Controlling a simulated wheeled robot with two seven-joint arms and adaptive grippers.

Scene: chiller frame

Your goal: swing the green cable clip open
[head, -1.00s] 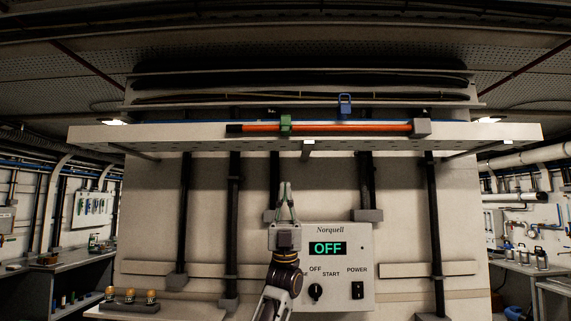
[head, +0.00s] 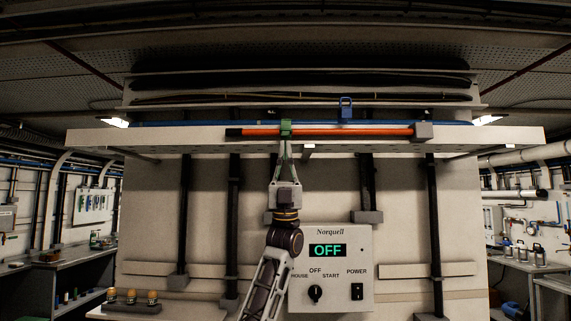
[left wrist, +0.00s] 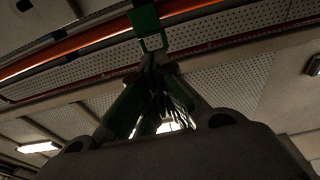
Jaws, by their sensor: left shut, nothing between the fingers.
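The green cable clip (head: 286,128) sits around the orange cable (head: 350,131) at the front of the high white shelf. In the left wrist view the clip (left wrist: 147,22) shows a square loop at its lower end. My left gripper (head: 285,146) points upward with its fingers shut and empty, the tips just below the clip. In the left wrist view the fingertips (left wrist: 153,60) are at the loop's lower edge; I cannot tell whether they touch it. My right gripper is not in view.
A blue clip (head: 345,107) stands farther back on a blue cable (head: 210,124). The white shelf (head: 110,137) overhangs the wall. A Norquell control box (head: 330,268) reading OFF hangs below, right of my arm. Dark vertical pipes (head: 234,215) run behind.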

